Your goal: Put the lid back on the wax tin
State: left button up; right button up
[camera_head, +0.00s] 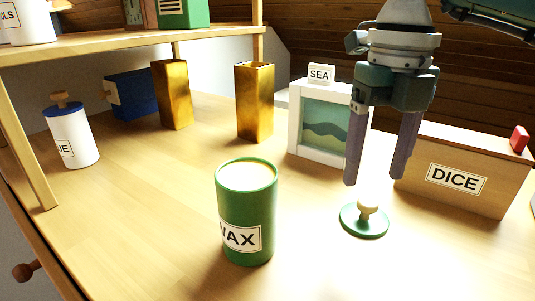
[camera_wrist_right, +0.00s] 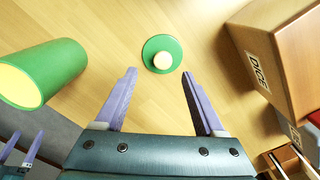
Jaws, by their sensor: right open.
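The wax tin (camera_head: 246,205) is a green cylinder with a WAX label, standing upright and uncovered on the table, its pale contents showing at the top. The tin also shows at the left of the right wrist view (camera_wrist_right: 60,68). The lid (camera_head: 350,222) is a green disc with a pale round knob, lying knob up on the table right of the tin. My right gripper (camera_head: 374,181) is open and empty, pointing down above the lid. In the right wrist view the lid (camera_wrist_right: 150,51) lies just beyond the fingertips. My left gripper (camera_wrist_right: 22,148) shows partly at the lower left there, fingers apart.
A DICE box (camera_head: 460,180) stands close right of the lid. A white SEA frame (camera_head: 294,135) stands behind it. A wooden shelf (camera_head: 130,42) overhangs the left.

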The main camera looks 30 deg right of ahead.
aim_at(369, 201)
jog(key=shift+d+f+b, duration=0.15)
jog(key=shift+f+b, duration=0.15)
jog(key=shift+f, duration=1)
jog(key=shift+d+f+b, duration=0.1)
jog(key=shift+f+b, duration=0.2)
jog(key=shift+f, duration=1)
grip_shut()
